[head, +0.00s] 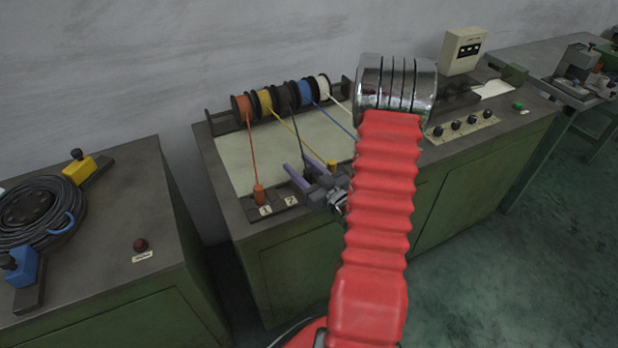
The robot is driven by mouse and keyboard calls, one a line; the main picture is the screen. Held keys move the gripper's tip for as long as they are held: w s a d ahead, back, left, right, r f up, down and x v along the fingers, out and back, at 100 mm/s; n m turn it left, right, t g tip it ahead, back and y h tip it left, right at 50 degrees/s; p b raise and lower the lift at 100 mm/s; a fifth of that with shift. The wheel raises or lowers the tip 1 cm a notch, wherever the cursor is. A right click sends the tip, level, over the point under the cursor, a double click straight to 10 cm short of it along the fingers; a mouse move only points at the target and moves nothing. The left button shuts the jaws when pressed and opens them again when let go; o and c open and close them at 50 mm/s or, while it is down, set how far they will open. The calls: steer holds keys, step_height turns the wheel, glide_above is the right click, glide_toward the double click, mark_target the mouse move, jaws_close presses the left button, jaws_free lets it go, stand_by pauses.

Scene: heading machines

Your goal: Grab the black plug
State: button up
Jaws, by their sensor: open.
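The black cable (293,125) runs from a dark spool (284,97) down toward my gripper. I cannot make out the black plug at its end; it seems hidden at or between the fingers. My gripper (301,170) has purple fingers and is open, low over the front edge of the pale board, close to the label 2 (291,201). My red arm covers the bench to the right of it.
An orange plug (260,195) stands by label 1, left of my gripper. A yellow plug (331,165) is close on its right. Several spools with coloured cables line the back of the pale board (240,160). A cable coil lies on the left bench.

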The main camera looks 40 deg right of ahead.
steer(key=shift+c, duration=0.3)
jaws_close()
stand_by(0.3)
steer(key=shift+r, duration=0.1)
step_height(320, 180, up, 10)
stand_by(0.8)
stand_by(0.5)
